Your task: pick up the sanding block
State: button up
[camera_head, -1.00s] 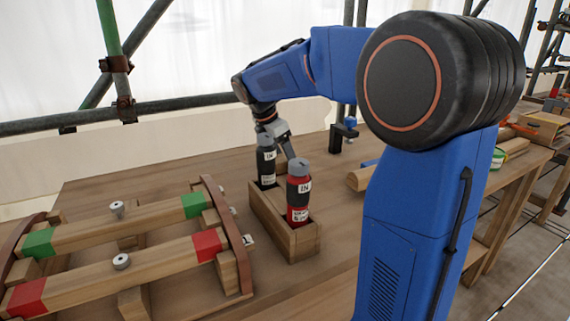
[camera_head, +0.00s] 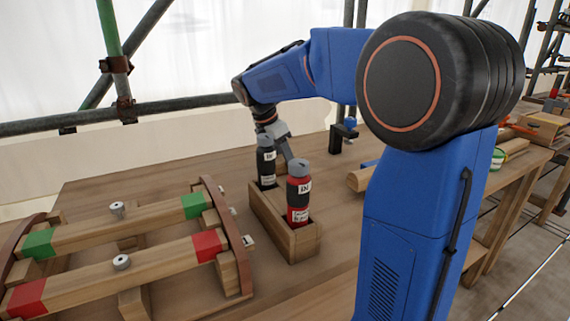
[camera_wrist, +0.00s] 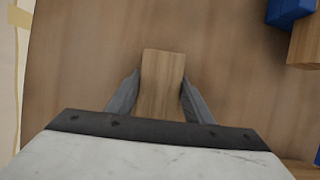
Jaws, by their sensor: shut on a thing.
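The sanding block (camera_wrist: 162,98) is a plain pale wooden block in the wrist view, lying lengthwise between the two grey fingers. My gripper (camera_wrist: 160,78) is shut on it, one finger against each long side. Whether the block touches the bench or is just above it, I cannot tell. In the head view my gripper (camera_head: 283,146) is behind two bottles, and the block is hidden there.
A wooden box (camera_head: 290,240) holds a black bottle (camera_head: 266,163) and a red bottle (camera_head: 298,195) close in front of my gripper. A wooden frame (camera_head: 130,250) with green and red bands lies at left. A blue-and-wood item (camera_wrist: 290,12) shows at the wrist view's upper right.

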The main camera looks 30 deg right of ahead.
jog(key=shift+r, duration=0.15)
notch_tip(320, 180, up, 10)
jog(key=shift+r, duration=0.1)
dwell(0.4)
